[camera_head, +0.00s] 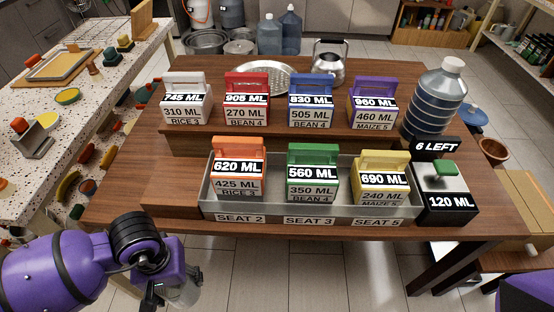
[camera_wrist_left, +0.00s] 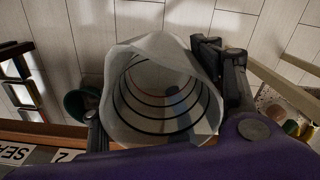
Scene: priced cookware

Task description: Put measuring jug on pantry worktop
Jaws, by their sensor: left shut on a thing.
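The measuring jug is a clear, round vessel with dark rings around its wall. In the left wrist view the jug (camera_wrist_left: 165,62) fills the middle, and I look into its open mouth. My left gripper (camera_wrist_left: 166,102) is shut on it, with one finger on each side. In the head view my left gripper (camera_head: 166,286) is low at the left, in front of the wooden table, and the jug (camera_head: 186,292) is partly hidden by it. No label names the pantry worktop. My right gripper is out of view.
The wooden table (camera_head: 160,212) holds a grey tray (camera_head: 410,212) of several labelled boxes, with more boxes behind. A ringed bottle (camera_head: 435,95) stands at its right. A speckled worktop (camera_head: 110,75) at the left holds scattered items, with some bare room. Floor shows between them.

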